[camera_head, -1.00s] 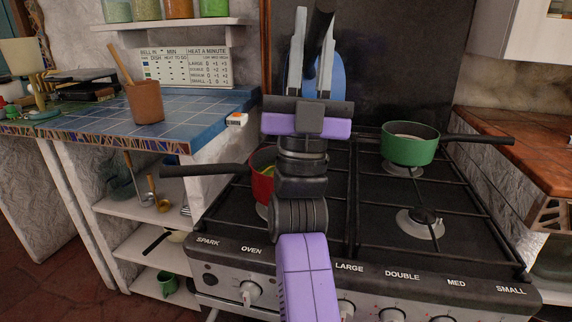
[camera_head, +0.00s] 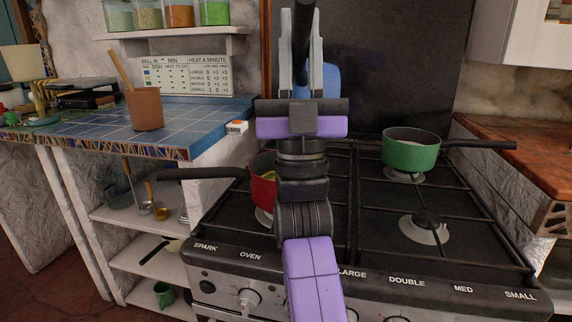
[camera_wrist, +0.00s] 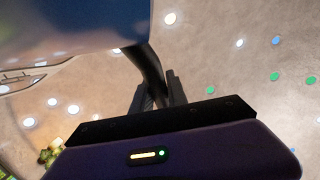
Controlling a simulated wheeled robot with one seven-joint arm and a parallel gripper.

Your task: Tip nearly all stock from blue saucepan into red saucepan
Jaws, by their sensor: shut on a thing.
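My gripper (camera_head: 302,65) is raised above the hob, its jaws shut on the black handle of the blue saucepan (camera_head: 332,78). Most of that pan is hidden behind my gripper; a strip of its blue side shows to the right. In the wrist view the blue saucepan (camera_wrist: 75,25) fills the upper left, with its handle (camera_wrist: 150,72) running down between the fingers. The red saucepan (camera_head: 261,186) stands on the front left burner, partly hidden by my arm, its black handle pointing left. Something yellow-green shows inside it. The stock in the blue saucepan cannot be seen.
A green saucepan (camera_head: 410,152) with pale contents stands on the back right burner, handle pointing right. The front right burner (camera_head: 424,228) is bare. A brown utensil pot (camera_head: 145,109) stands on the blue-tiled counter (camera_head: 195,120) at left. A shelf with jars (camera_head: 180,32) hangs above.

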